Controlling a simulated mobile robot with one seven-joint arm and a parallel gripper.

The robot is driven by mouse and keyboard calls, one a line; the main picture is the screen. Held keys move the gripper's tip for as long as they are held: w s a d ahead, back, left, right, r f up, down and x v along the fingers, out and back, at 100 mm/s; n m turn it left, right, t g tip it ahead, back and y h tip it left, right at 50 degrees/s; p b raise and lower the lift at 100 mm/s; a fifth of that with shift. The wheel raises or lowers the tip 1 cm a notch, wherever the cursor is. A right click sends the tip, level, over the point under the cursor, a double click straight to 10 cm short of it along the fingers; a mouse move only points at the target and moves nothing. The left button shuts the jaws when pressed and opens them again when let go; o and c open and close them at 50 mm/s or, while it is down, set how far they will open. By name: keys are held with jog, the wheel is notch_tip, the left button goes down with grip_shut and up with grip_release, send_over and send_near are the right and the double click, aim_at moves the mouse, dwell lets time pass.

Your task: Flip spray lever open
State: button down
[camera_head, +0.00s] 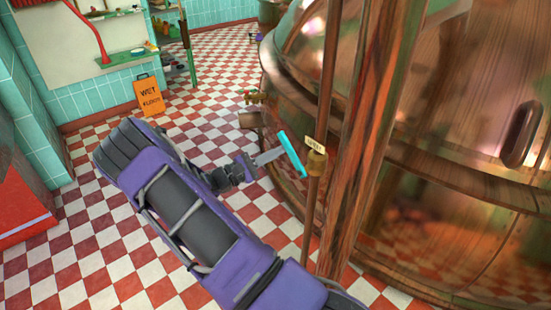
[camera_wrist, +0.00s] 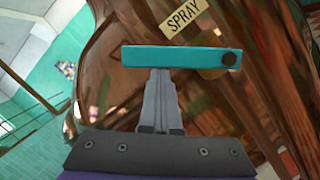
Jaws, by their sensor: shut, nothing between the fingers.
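The spray lever is a flat teal bar (camera_head: 292,154) beside a thin copper pipe, near a small tag in the head view. In the wrist view the teal lever (camera_wrist: 182,57) lies nearly level across the picture, with a dark pivot at its right end. A cream tag reading SPRAY (camera_wrist: 184,20) is just above it. My gripper (camera_head: 272,155) is shut and its tips are at the lever's near side. In the wrist view the gripper (camera_wrist: 160,78) points at the lever's middle and its tips meet the lower edge. Whether they touch it I cannot tell.
A large copper kettle (camera_head: 450,185) fills the right side. A vertical copper pipe (camera_head: 314,205) and a thicker column (camera_head: 358,130) stand in front of it. An orange wet floor sign (camera_head: 149,95) stands at the back left. The checkered floor (camera_head: 100,262) is open on the left.

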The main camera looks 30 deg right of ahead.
jog(key=r+m, duration=0.1)
jog(key=s+r+m, duration=0.1)
jog(key=m, duration=0.1)
jog(key=shift+g+y, duration=0.3)
jog(key=shift+g, duration=0.1)
jog(key=s+r+m, duration=0.1)
jog(key=m, duration=0.1)
jog(key=s+m, duration=0.1)
jog(key=m, duration=0.1)
jog(key=s+r+m+y, duration=0.1)
jog(key=shift+s+d+r+m+g, duration=0.15)
jog(key=shift+d+r+m+g, duration=0.15)
jog(key=shift+m, duration=0.1)
jog(key=shift+s+r, duration=0.1)
jog(key=shift+s, duration=0.25)
jog(key=shift+s+d, duration=0.1)
send_near(289, 147)
jog(key=shift+w+a+r, duration=0.4)
jog(key=shift+a+r, duration=0.15)
jog(key=shift+r, duration=0.05)
jog(key=shift+w+a+r, duration=0.35)
jog(key=shift+a+r, duration=0.2)
jog(key=shift+r, duration=0.05)
